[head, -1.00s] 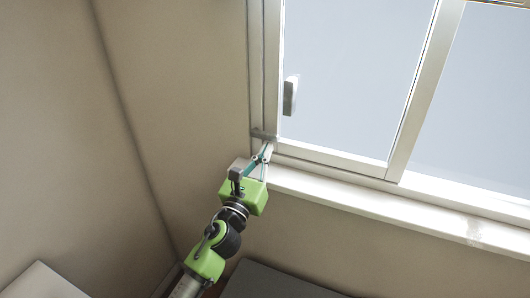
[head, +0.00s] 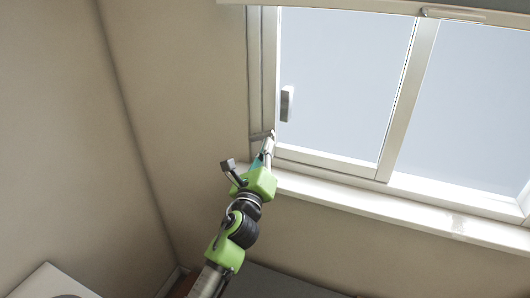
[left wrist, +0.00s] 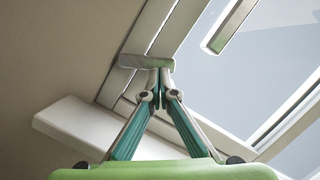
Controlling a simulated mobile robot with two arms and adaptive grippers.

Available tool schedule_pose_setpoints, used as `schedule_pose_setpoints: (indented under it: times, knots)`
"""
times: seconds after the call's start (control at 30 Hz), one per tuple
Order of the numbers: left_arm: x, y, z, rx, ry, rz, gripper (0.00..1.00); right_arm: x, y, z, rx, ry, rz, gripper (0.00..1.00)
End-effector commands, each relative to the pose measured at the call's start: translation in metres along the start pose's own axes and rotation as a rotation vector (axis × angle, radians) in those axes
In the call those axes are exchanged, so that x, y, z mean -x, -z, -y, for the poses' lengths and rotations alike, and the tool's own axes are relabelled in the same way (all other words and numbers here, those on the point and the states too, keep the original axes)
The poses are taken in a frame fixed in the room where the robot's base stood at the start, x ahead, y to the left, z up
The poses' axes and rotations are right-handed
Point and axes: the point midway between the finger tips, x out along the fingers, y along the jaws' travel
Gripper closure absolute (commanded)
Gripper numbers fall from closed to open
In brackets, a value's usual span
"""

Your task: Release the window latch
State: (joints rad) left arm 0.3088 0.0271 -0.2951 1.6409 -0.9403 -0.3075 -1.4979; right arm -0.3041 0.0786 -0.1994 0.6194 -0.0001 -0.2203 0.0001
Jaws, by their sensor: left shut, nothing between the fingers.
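The window (head: 345,80) has a white frame and grey panes. A small grey bar, which looks like the latch (head: 261,136), sits across the lower left of the frame; it also shows in the left wrist view (left wrist: 147,62). A grey upright handle (head: 287,104) is higher on the left sash, and its lower part shows in the left wrist view (left wrist: 230,24). My left gripper (head: 268,146) is shut and empty. Its fingertips (left wrist: 160,88) are together just below the latch's right end; whether they touch it I cannot tell. My right gripper is not in view.
A white sill (head: 390,212) runs under the window, below and right of my left gripper. A bare beige wall (head: 180,110) lies to the left. A pale flat surface (head: 50,284) shows at the lower left corner.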

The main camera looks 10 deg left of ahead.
Motion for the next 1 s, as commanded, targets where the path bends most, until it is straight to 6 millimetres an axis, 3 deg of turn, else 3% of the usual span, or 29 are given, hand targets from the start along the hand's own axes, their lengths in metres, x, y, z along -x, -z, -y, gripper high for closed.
schedule_pose_setpoints:
  times: [0.5,1.0]
  knots:
    - [-0.007,-0.022,0.009,0.39,-0.1,0.0,1.0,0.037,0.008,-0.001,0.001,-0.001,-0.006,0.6]
    - [-0.008,-0.023,0.007,0.453,-0.116,0.0,1.0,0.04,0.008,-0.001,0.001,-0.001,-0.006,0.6]
